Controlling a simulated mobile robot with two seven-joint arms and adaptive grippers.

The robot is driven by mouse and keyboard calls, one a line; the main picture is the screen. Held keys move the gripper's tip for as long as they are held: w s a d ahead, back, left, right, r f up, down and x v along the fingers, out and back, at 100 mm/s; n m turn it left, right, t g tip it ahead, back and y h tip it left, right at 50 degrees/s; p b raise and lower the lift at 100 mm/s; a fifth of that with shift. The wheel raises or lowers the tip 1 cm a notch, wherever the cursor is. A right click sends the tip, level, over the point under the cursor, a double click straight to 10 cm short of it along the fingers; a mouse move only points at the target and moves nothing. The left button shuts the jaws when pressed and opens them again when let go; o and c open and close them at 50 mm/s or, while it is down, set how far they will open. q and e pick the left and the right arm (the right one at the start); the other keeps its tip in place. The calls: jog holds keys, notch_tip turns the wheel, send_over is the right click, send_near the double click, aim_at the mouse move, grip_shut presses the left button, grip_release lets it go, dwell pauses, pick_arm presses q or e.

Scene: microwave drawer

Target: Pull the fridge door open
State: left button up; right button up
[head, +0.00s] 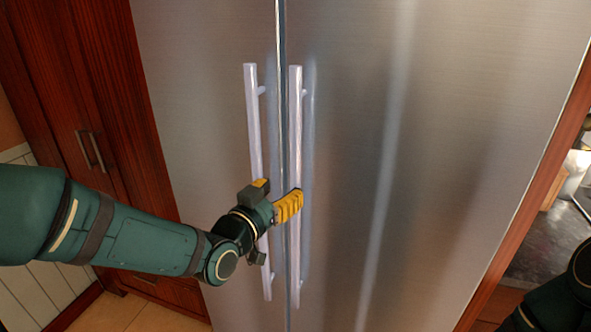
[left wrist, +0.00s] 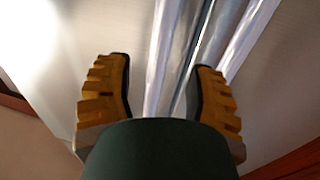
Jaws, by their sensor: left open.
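The fridge has two brushed steel doors, left (head: 200,100) and right (head: 450,110), which stand shut against each other at a thin seam. A long pale vertical bar handle is on each, the left handle (head: 253,120) and the right handle (head: 295,120). My left gripper (head: 289,207) is at the lower half of the handles, its yellow finger overlapping the right handle. In the left wrist view my gripper (left wrist: 160,85) is open, with a shiny bar (left wrist: 168,50) between its spread fingers. Contact is not clear. My right gripper is out of view.
A dark red wooden cabinet (head: 75,60) with a metal handle stands left of the fridge. A wooden panel (head: 525,220) borders the fridge at the right, with a dark counter (head: 550,240) beyond. Tiled floor (head: 140,315) shows at lower left.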

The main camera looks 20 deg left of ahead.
aim_at(293, 181)
pick_arm(q)
jog(key=x, duration=0.6)
jog(key=shift+w+d+f, duration=0.15)
jog(key=shift+w, duration=0.2)
jog(key=shift+c, duration=0.4)
grip_shut()
